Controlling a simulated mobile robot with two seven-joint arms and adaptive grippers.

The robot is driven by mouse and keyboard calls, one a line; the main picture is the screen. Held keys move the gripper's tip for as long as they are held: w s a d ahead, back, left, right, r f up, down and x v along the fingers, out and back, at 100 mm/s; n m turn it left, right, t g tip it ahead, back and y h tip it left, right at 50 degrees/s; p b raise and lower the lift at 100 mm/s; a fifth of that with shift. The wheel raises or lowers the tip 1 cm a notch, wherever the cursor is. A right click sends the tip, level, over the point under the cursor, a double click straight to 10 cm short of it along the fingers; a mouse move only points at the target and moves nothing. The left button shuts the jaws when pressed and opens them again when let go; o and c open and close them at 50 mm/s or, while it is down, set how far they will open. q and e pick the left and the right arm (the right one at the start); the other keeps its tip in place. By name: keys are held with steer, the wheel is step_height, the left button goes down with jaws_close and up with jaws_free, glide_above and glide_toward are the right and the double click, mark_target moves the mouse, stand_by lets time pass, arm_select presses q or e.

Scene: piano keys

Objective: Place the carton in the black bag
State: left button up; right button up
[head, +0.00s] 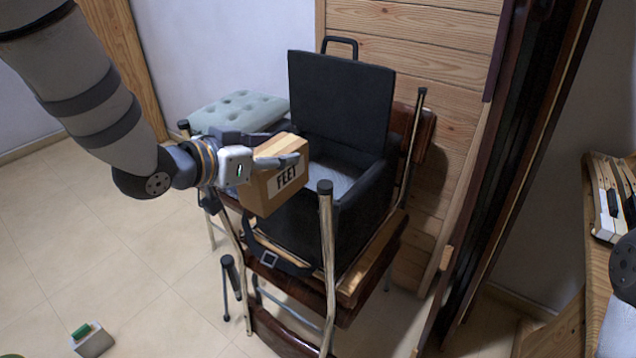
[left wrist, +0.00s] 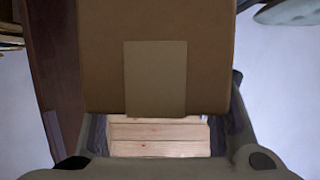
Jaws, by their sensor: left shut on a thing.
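The carton (head: 274,184) is a brown box with a white label reading "FEET". My left gripper (head: 280,160) is shut on it and holds it up, at the left front of the black bag. The carton also fills the upper middle of the left wrist view (left wrist: 155,60). The black bag (head: 341,100) stands on a wooden chair with its lid raised at the back. Its opening shows a greyish inside, and the carton overlaps its near left edge in the head view. I cannot tell whether they touch. My right gripper is not in view.
The chair has upright metal posts (head: 327,250) near the bag's front and right. A pale green tufted cushion (head: 238,110) is behind left. A small box with a green top (head: 91,340) is on the tiled floor. Piano keys (head: 610,195) lie at the right.

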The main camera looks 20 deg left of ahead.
arm_select(q)
steer(key=w+d+f+b, duration=0.1)
steer(key=w+d, duration=0.2)
steer(key=w, duration=0.4)
steer(key=w+d+b, duration=0.1)
steer(key=w+d, duration=0.1)
steer(key=w, duration=0.6)
step_height(320, 180, down, 11)
steer(key=b, duration=0.1)
steer(key=shift+d, duration=0.25)
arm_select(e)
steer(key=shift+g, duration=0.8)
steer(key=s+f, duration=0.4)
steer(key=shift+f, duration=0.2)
arm_select(q)
steer(key=shift+f+b, duration=0.3)
steer(key=shift+f, duration=0.3)
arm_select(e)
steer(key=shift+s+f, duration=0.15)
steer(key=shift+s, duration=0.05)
arm_select(q)
steer(key=o, duration=1.3)
steer(key=shift+s, duration=0.1)
steer(key=shift+o, duration=0.2)
steer(key=shift+f, duration=0.15)
